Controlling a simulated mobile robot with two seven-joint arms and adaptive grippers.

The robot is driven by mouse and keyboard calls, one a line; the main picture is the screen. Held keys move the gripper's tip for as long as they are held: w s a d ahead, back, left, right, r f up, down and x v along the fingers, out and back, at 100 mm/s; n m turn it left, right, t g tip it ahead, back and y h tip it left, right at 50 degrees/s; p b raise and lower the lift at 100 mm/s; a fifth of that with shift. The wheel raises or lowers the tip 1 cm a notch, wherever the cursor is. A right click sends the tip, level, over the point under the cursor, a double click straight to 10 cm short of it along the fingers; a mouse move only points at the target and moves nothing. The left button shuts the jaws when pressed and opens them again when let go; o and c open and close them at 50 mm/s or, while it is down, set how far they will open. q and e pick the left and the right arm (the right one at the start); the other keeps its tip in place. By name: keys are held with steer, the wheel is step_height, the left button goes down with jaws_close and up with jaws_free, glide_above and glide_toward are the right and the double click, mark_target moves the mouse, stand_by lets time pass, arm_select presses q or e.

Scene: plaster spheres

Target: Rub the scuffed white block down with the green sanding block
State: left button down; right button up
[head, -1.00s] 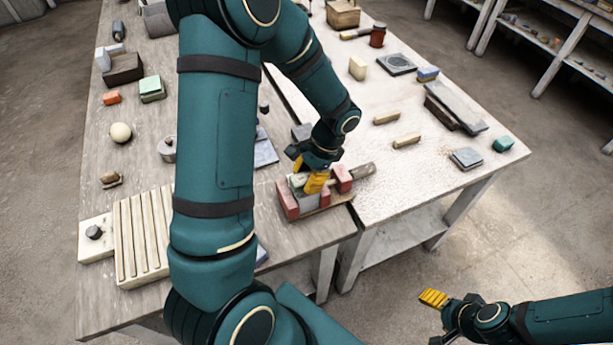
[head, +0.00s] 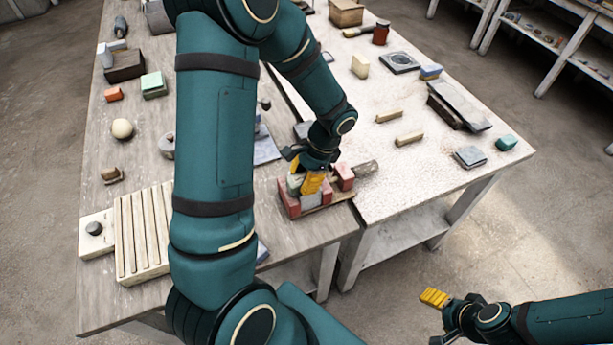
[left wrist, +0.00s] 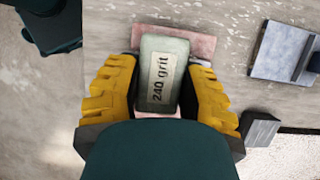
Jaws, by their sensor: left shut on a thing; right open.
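My left gripper (head: 312,182) is shut on the grey-green sanding block (left wrist: 165,75), whose pale label reads "240 grit". In the left wrist view the block sits between the yellow fingers. In the head view the sanding block (head: 294,183) is over a low wooden holder with red end blocks (head: 289,204), partly hidden by a finger. I cannot clearly make out the scuffed white block; the sanding block and fingers cover much of the space between the red blocks. Whether the sanding block touches anything below, I cannot tell. My right gripper (head: 438,312) is open and empty, low beyond the table's front edge.
A slatted board (head: 144,230) lies at the left front, near a pale ball (head: 122,129). Beige sticks (head: 409,138), dark slabs (head: 459,107) and a teal block (head: 507,142) lie on the right tabletop. Its near right part is mostly clear.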

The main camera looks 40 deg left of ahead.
arm_select(q)
steer(key=shift+s+a+f, duration=0.1)
steer(key=shift+s+a, duration=0.05)
steer(key=shift+s, duration=0.2)
steer(key=shift+w+d, duration=0.25)
steer(key=shift+w, duration=0.25)
steer(key=shift+w+d, duration=0.2)
steer(key=shift+w, duration=0.25)
steer(key=shift+w+d, duration=0.25)
steer(key=shift+w, duration=0.25)
steer(key=shift+w+d, duration=0.25)
steer(key=shift+w, duration=0.2)
steer(key=shift+s+a, duration=0.25)
steer(key=shift+s, duration=0.25)
steer(key=shift+s+a, duration=0.25)
steer(key=shift+s, duration=0.25)
steer(key=shift+s+a, duration=0.25)
steer(key=shift+s, duration=0.2)
steer(key=shift+s+a, duration=0.2)
steer(key=shift+s, duration=0.25)
steer(key=shift+w+d+p, duration=0.1)
steer(key=shift+w+d, duration=0.2)
steer(key=shift+w, duration=0.35)
steer(key=shift+w+d+p, duration=0.1)
steer(key=shift+w+d, duration=0.25)
steer(key=shift+w, duration=0.3)
steer(key=shift+w+d+p, duration=0.1)
steer(key=shift+w+d, duration=0.2)
steer(key=shift+w, duration=0.35)
